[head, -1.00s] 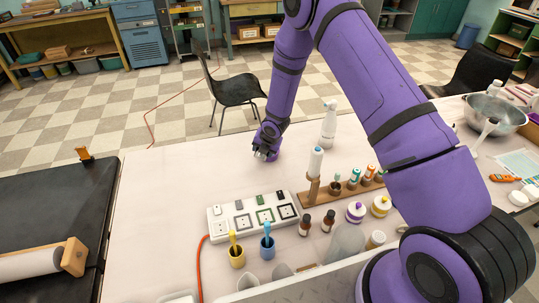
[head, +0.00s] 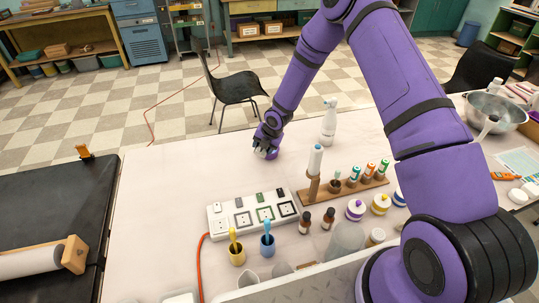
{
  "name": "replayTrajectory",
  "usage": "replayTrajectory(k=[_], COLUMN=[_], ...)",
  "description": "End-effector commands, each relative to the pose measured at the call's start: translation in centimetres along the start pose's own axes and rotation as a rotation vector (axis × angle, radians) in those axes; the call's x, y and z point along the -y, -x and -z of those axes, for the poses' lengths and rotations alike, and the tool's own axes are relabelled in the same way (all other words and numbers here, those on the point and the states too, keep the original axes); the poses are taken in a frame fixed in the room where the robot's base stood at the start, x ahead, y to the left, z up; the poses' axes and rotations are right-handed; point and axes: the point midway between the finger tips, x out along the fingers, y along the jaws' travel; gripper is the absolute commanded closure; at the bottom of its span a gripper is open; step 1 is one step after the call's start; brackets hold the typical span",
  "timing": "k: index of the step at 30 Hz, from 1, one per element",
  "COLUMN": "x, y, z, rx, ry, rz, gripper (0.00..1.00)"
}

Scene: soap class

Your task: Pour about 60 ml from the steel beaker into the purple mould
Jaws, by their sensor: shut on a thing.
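My gripper (head: 264,150) is small and far off in the head view, low over the pale table beyond the white block with square sockets. It is shut on a small grey, shiny thing, which looks like the steel beaker (head: 261,154). The fingers hide most of it, and I cannot tell its tilt or its contents. A purple patch shows right beside the gripper. I cannot tell whether it is the purple mould or part of my purple arm.
A wooden rack (head: 345,190) with a bottle and coloured tubes stands right of the socket block (head: 250,212). A white spray bottle (head: 329,122) stands near the gripper. Yellow and blue cups (head: 267,247) and brown bottles are nearer. The table (head: 165,190) is clear at left.

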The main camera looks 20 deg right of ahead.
Motion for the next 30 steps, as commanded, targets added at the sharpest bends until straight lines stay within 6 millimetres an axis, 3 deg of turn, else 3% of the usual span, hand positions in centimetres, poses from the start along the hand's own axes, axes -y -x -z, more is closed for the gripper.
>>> replayTrajectory(k=[30], x=[0.23], y=[-0.47], z=[-0.28], rx=[-0.112], ry=[-0.048], rz=[-0.02], gripper=[0.71])
